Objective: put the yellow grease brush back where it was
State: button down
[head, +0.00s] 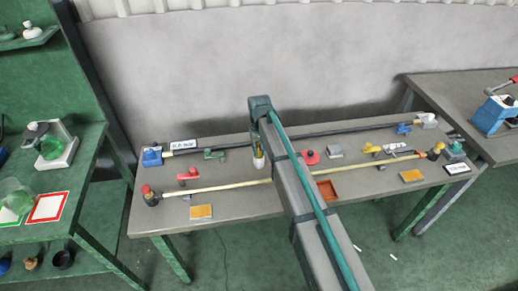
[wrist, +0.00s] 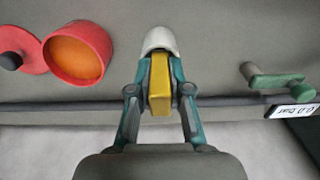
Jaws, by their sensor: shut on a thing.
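My gripper (wrist: 160,88) is shut on the yellow grease brush (wrist: 160,98), whose yellow handle sits between the two fingers. A pale rounded end (wrist: 159,40) shows beyond the fingertips. In the head view my gripper (head: 258,152) hangs over the middle of the workbench (head: 235,203), with the brush (head: 259,163) pointing down; its lower end is small there, and I cannot tell whether it touches anything. A red round pot (wrist: 78,52) with orange contents is to the left in the wrist view, apart from the brush. A red lid (wrist: 17,47) with a dark knob lies beside it.
A dark rod (head: 345,131) runs along the back of the bench and a pale rod (head: 220,186) along the front. My arm hides the bench's middle.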

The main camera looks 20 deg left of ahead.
jog(key=shift+f, duration=0.1)
jog(key=c, duration=1.1)
grip_release()
notch_tip(320, 180, up, 12)
jog(key=b, duration=0.4)
